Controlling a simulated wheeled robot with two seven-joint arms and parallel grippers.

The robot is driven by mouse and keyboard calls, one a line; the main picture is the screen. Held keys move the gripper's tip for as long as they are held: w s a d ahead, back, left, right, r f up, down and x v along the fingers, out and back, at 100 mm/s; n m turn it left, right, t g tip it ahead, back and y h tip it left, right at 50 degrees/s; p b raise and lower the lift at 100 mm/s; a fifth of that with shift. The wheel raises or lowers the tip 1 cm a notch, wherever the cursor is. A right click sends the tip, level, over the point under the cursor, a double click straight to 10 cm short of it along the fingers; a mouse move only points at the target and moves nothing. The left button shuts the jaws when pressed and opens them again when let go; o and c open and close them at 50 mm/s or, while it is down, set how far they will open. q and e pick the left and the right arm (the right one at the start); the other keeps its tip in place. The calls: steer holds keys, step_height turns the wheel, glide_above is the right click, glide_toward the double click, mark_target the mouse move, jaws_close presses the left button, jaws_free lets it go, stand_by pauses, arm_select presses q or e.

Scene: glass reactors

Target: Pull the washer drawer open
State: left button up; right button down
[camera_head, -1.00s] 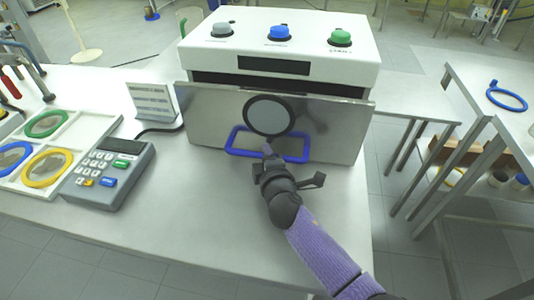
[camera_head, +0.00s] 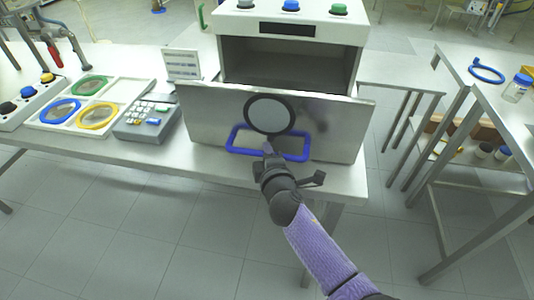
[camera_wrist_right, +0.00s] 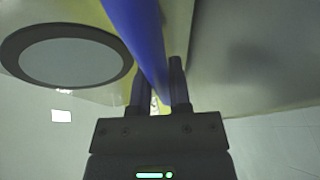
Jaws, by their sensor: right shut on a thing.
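The washer (camera_head: 345,32) is a white box with grey, blue and green buttons on top. Its drawer front (camera_head: 210,115) is a metal panel with a round dark-rimmed window (camera_head: 269,115) and a blue loop handle (camera_head: 238,149). The drawer stands out from the body, and a dark cavity shows behind the panel. My right gripper (camera_head: 268,150) is shut on the blue handle's bar. In the right wrist view the blue handle (camera_wrist_right: 138,35) runs between the two fingers (camera_wrist_right: 160,95). My left gripper is not in view.
A keypad box (camera_head: 147,121), a tray (camera_head: 75,128) with green, blue and yellow rings, and a small white panel (camera_head: 183,65) stand left of the washer. Floor is free in front.

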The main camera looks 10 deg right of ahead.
steer(key=c, duration=0.6)
jaws_free()
steer(key=shift+w, duration=0.1)
steer(key=shift+s, duration=0.35)
steer(key=s+p, duration=0.1)
steer(key=s, duration=0.2)
steer(key=s+r+p, duration=0.1)
steer(key=s, duration=0.2)
steer(key=s+p, duration=0.1)
steer(key=s, duration=0.2)
steer(key=shift+r, duration=0.4)
